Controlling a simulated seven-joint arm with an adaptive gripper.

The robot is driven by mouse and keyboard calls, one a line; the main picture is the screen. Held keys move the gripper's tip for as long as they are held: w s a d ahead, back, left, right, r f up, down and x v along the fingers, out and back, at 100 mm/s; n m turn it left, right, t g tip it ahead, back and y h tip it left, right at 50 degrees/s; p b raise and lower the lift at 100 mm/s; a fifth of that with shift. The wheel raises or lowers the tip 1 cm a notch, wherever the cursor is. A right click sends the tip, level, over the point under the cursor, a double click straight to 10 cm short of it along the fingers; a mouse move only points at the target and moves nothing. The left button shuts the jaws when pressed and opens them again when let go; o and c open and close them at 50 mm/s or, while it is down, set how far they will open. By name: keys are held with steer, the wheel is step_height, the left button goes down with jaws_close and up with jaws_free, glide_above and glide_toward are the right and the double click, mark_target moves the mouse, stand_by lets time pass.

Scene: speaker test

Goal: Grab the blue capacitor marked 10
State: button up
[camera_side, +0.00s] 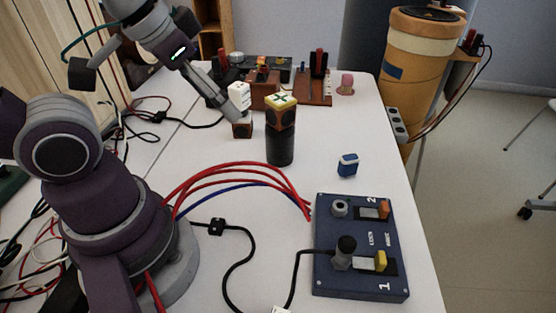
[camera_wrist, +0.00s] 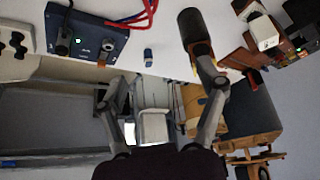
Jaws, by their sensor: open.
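A small blue block with a pale top (camera_side: 348,165), which looks like the blue capacitor, stands on the white table right of centre in the side view. Its marking is too small to read. It also shows in the wrist view as a small blue block (camera_wrist: 148,57), beyond my fingers and roughly between them. My gripper (camera_side: 234,109) is at the back of the table, left of the blue block and well apart from it. In the wrist view my gripper (camera_wrist: 160,94) has its two fingers spread wide, with nothing between them.
A black cylinder (camera_side: 280,149) topped by a yellow-and-brown block stands between my gripper and the blue block. A blue control box (camera_side: 335,279) with red cables lies in front. Wooden devices (camera_side: 263,96) stand at the back. The table around the blue block is clear.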

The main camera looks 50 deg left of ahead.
steer(key=s+d+f+m+g, duration=0.1)
steer(key=d+f+m, duration=0.1)
steer(key=d, duration=0.4)
steer(key=s+d+f+m+g, duration=0.1)
steer(key=d+f+m+g, duration=0.1)
steer(key=d+m, duration=0.3)
steer(key=s+d+f+m+g, duration=0.2)
steer(key=d+f+m, duration=0.1)
steer(key=d, duration=0.5)
steer(key=shift+s+d+f+m, duration=0.1)
steer(key=shift+d+f+m, duration=0.25)
steer(key=shift+f, duration=0.4)
steer(key=shift+s+d+f+m+g, duration=0.15)
steer(key=shift+s+d+f+g, duration=0.15)
steer(key=shift+f, duration=0.3)
steer(key=shift+s+d+f+m+g, duration=0.1)
steer(key=shift+s+d+f, duration=0.1)
steer(key=shift+s+f, duration=0.25)
step_height(320, 180, down, 9)
steer(key=shift+s+a, duration=0.1)
steer(key=shift+a, duration=0.05)
steer(key=c, duration=1.2)
steer(key=shift+c, duration=0.2)
